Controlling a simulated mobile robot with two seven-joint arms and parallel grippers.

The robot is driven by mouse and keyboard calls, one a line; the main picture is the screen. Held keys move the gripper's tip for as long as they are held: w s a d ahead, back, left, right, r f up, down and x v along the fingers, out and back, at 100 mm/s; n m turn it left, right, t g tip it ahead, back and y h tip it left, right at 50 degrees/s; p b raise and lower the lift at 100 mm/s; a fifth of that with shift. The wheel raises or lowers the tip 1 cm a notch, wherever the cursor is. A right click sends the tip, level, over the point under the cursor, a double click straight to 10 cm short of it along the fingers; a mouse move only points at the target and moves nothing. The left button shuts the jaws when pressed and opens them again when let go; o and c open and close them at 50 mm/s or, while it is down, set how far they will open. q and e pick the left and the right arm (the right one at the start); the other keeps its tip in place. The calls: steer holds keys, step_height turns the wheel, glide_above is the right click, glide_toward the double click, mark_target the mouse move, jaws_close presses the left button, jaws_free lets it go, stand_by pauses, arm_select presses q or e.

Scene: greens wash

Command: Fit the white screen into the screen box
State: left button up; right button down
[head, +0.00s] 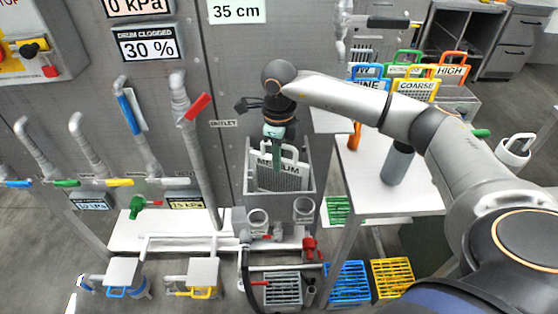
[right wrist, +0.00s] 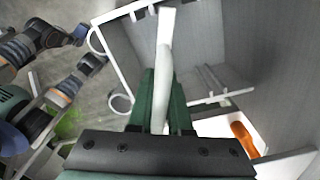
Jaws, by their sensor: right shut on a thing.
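The white screen (head: 280,180), marked MEDIUM, stands upright inside the top of the grey screen box (head: 252,203). Part of its mesh panel shows above the box's front wall; its lower edge is hidden. My right gripper (head: 276,140) is above the box and shut on the screen's white top handle. In the right wrist view the green fingers (right wrist: 160,102) close around the white handle (right wrist: 162,75). The box wall (right wrist: 118,50) surrounds the fingers there. I cannot tell how deep the screen sits. My left gripper is not seen in the head view.
A side table (head: 410,198) at right holds a grey bottle (head: 397,164) and an orange-handled item (head: 354,136). Coloured screens, including a yellow COARSE one (head: 415,90), stand in a rack behind. Pipes and a red valve (head: 309,247) lie below the box.

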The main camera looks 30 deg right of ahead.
steer(key=shift+f, duration=0.65)
